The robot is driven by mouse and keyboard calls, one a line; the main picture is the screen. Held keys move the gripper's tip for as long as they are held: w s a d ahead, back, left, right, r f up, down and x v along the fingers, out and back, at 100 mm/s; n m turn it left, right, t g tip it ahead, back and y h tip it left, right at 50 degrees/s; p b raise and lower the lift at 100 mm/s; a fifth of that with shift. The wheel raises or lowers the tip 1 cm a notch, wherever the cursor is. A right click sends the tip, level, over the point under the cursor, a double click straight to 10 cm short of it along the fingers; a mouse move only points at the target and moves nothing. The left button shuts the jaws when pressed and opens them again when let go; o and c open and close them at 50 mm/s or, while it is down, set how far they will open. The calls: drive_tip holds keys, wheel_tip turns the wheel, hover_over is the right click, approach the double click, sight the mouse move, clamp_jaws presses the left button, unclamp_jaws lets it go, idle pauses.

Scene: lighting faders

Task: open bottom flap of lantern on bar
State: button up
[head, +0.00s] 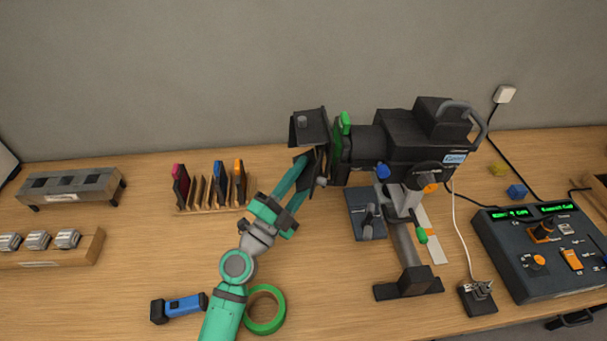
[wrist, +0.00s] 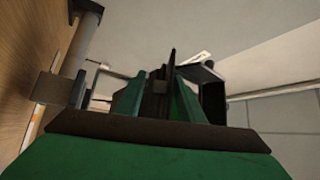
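The lantern (head: 405,145) is a black stage light on a stand on the bench, its front facing left. Its top flap (head: 310,127) sticks out to the left at the upper front. The bottom flap (head: 316,178) is a dark plate at the lower front, partly hidden by my fingers. My gripper (head: 302,165) reaches up from the lower left to this flap. In the wrist view, the teal fingers (wrist: 160,92) stand apart, with a thin dark flap plate (wrist: 171,65) between them, closer to the right finger. I cannot tell whether they touch it.
A green tape roll (head: 265,325) and a blue torch (head: 184,307) lie near my arm. A rack with coloured gel frames (head: 210,190) stands left of the lantern. The fader desk (head: 535,270) is at the right. A green knob (head: 421,236) hangs by the stand.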

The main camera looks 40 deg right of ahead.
drive_tip(key=shift+c, duration=0.7)
clamp_jaws()
drive_tip(key=shift+f, duration=0.2)
drive_tip(key=shift+a+m+g+y, duration=0.1)
drive_tip(key=shift+m+g+y, duration=0.35)
drive_tip(key=shift+m, duration=0.25)
drive_tip(key=shift+w+a+r+m+g+y, duration=0.15)
drive_tip(key=shift+r+m+g+y, duration=0.1)
drive_tip(key=shift+m+y, duration=0.25)
drive_tip(key=shift+w+a+r+m+g+y, duration=0.15)
drive_tip(key=shift+r+m+g+y, duration=0.15)
drive_tip(key=shift+m, duration=0.3)
drive_tip(key=shift+a+r+m+g+y, duration=0.15)
drive_tip(key=shift+r+m+y, duration=0.25)
drive_tip(key=shift+m+y, duration=0.3)
drive_tip(key=shift+a+r+m+g+y, duration=0.15)
drive_tip(key=shift+r+m+y, duration=0.2)
drive_tip(key=shift+m+y, duration=0.35)
drive_tip(key=shift+d+r+y, duration=0.1)
drive_tip(key=shift+y, duration=0.15)
drive_tip(key=shift+w+m, duration=0.15)
drive_tip(key=shift+m, duration=0.15)
